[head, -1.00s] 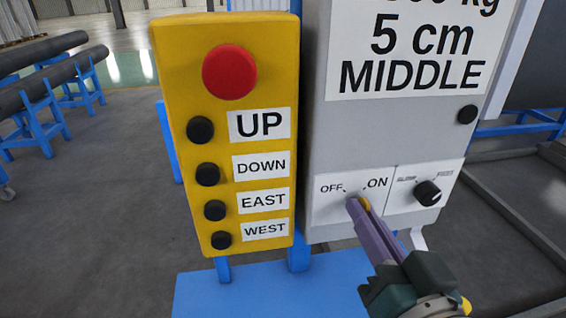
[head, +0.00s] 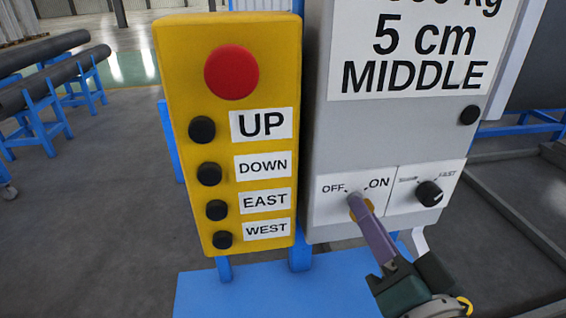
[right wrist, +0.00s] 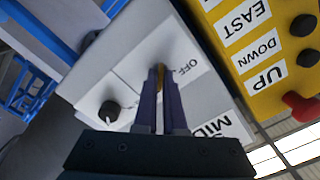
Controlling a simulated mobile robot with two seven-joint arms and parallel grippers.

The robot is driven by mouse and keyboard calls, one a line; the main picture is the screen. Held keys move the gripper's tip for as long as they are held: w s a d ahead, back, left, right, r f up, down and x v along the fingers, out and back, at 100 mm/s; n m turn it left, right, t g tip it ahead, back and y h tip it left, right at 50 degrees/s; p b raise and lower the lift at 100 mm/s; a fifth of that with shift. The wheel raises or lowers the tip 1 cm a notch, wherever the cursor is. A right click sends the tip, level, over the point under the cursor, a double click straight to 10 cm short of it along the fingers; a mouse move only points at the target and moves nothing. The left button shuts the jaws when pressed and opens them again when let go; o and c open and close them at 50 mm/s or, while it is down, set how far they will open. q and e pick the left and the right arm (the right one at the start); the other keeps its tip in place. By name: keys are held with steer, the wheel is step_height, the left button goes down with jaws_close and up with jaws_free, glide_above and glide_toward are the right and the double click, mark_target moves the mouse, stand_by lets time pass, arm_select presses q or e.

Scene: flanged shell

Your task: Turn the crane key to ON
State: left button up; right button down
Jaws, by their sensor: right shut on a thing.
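The crane key is a small golden-yellow piece (head: 369,205) at the switch on the grey box, below and between the OFF and ON labels. It also shows between the fingertips in the right wrist view (right wrist: 161,73). My right gripper (head: 357,202) has long purple fingers and comes from the lower right. It is shut on the key, and its fingers hide much of it. The white OFF/ON label (head: 340,208) is on the lower front of the grey box (head: 313,140). My left gripper is not in view.
A yellow panel (head: 170,120) with a red button (head: 231,72) and several black buttons stands just left of the grey box. A black knob (head: 429,194) sits close right of the key switch. A blue base (head: 250,285) lies below.

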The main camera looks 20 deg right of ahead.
steer(key=c, duration=1)
jaws_free()
steer(key=b+v, duration=0.1)
steer(key=v, duration=0.9)
steer(key=shift+b, duration=0.3)
steer(key=shift+d, duration=0.1)
